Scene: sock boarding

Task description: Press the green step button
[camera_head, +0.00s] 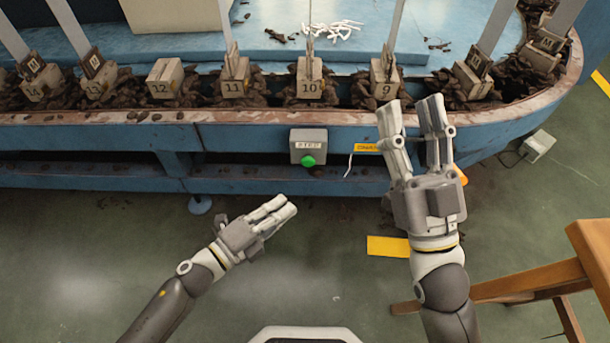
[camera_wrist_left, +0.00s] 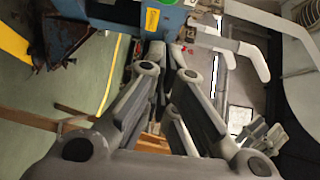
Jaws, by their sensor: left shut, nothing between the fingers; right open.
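The green step button (camera_head: 308,161) sits on the lower front of a small grey box (camera_head: 308,137) labelled STEP, fixed to the blue front of the machine. My left gripper (camera_head: 286,208) is shut and empty, in front of the button and a little below and left of it in the picture, apart from it. Its closed fingers also show in the left wrist view (camera_wrist_left: 168,50). My right gripper (camera_head: 408,108) is open and empty, with two spread fingers pointing up toward the machine's rim, right of the box. I cannot make out the green button in the left wrist view.
The blue machine rim (camera_head: 240,124) carries several numbered blocks, such as block 10 (camera_head: 310,88), amid dark clumps. A wooden piece of furniture (camera_head: 540,275) stands at the lower right. Green floor is open in front.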

